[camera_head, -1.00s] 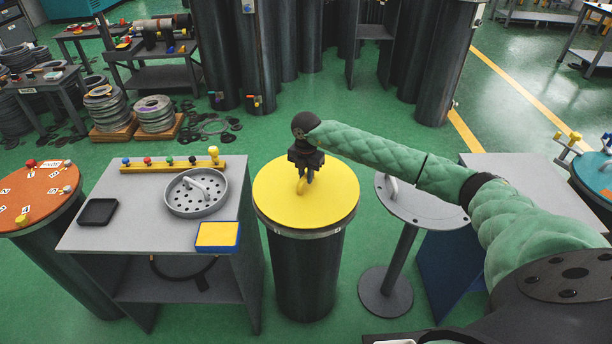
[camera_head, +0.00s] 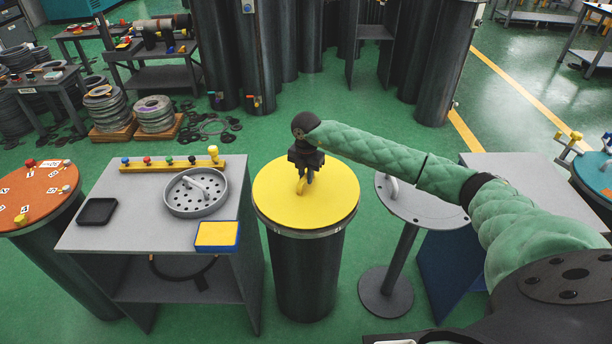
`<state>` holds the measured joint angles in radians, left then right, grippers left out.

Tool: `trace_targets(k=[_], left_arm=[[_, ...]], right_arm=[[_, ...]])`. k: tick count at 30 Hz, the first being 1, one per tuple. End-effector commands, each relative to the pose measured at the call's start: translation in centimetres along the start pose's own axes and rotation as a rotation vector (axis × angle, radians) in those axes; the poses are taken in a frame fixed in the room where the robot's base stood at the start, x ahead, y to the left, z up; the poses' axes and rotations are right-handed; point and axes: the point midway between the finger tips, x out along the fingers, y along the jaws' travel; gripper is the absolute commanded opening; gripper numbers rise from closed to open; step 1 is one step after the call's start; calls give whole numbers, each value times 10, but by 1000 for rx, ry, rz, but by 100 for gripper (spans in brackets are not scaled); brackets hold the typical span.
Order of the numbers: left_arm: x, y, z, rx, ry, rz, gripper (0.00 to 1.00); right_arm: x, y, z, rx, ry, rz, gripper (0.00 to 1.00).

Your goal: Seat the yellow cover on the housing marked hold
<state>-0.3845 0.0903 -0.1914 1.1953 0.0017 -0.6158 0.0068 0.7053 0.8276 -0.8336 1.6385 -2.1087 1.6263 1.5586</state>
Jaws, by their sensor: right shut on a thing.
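The yellow cover (camera_head: 325,205) is a round disc lying level on top of a dark cylindrical housing (camera_head: 305,275) at the middle. A pale metal flange rim shows just under its edge. My right gripper (camera_head: 304,182) reaches in from the right and points down at the cover's middle. It is shut on the cover's upright yellow handle. Whether the cover rests fully on the flange cannot be told from here. No mark reading hold is visible on this housing. My left gripper is not in view.
A grey table (camera_head: 120,222) at left bears a perforated round grey lid (camera_head: 212,207), a black tray (camera_head: 97,211), a blue-and-yellow box (camera_head: 217,236) and a yellow rack of knobs. An orange-topped cylinder (camera_head: 40,200) stands far left. A round grey stand (camera_head: 425,206) is close at right.

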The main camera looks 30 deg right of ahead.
Motion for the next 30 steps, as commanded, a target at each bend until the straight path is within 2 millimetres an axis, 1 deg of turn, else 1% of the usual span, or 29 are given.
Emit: trace_targets(k=[27,28,30], left_arm=[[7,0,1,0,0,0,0],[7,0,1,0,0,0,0],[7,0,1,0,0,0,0]], right_arm=[[11,0,0,0,0,1,0],[10,0,0,0,0,1,22],[10,0,0,0,0,1,36]])
